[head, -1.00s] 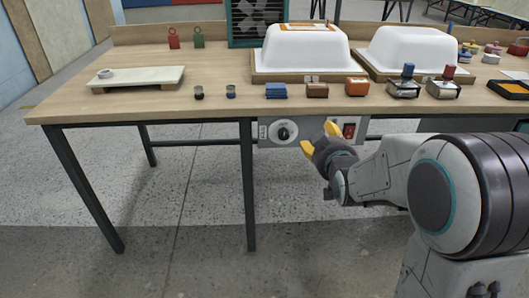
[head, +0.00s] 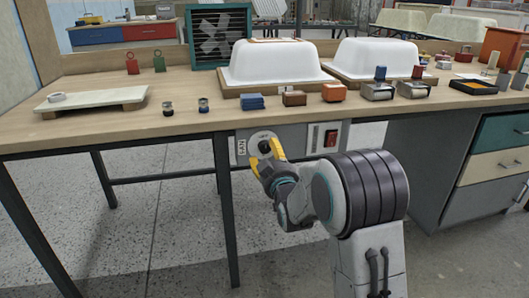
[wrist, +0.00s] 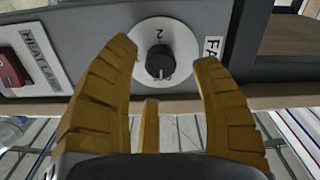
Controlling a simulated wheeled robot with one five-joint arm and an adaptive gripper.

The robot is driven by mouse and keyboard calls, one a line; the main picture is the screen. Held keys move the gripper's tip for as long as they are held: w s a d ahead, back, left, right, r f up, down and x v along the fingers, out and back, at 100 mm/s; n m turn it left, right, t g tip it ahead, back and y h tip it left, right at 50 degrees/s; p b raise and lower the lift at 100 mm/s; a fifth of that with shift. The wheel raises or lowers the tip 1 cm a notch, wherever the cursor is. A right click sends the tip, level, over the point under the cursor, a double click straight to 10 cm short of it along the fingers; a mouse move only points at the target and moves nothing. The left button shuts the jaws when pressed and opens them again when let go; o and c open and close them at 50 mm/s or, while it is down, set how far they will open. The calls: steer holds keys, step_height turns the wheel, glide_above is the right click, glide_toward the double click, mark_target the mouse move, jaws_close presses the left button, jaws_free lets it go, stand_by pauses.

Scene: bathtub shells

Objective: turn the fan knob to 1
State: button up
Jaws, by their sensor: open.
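The fan knob (wrist: 160,62) is a black round knob on a pale dial plate on the grey panel under the table edge. In the wrist view it sits between and beyond my gripper's yellow fingers, apart from them. A "2" shows on the dial above it, upside down in that view; other marks are too small to read. In the head view the knob (head: 265,147) is partly behind the fingers. My gripper (head: 265,155) is open and empty, close in front of the dial; it also shows in the wrist view (wrist: 165,75).
A red switch (head: 331,138) marked heat lamp in the wrist view sits right of the dial on the same panel. The fan (head: 217,38) stands at the table's back. White tub shells (head: 275,62) and small blocks (head: 293,98) stand above.

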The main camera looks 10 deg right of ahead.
mark_target(266, 151)
steer(key=shift+w+b, duration=0.3)
steer(key=shift+w, duration=1.7)
steer(key=shift+c, duration=0.2)
steer(key=shift+f, duration=0.1)
jaws_close()
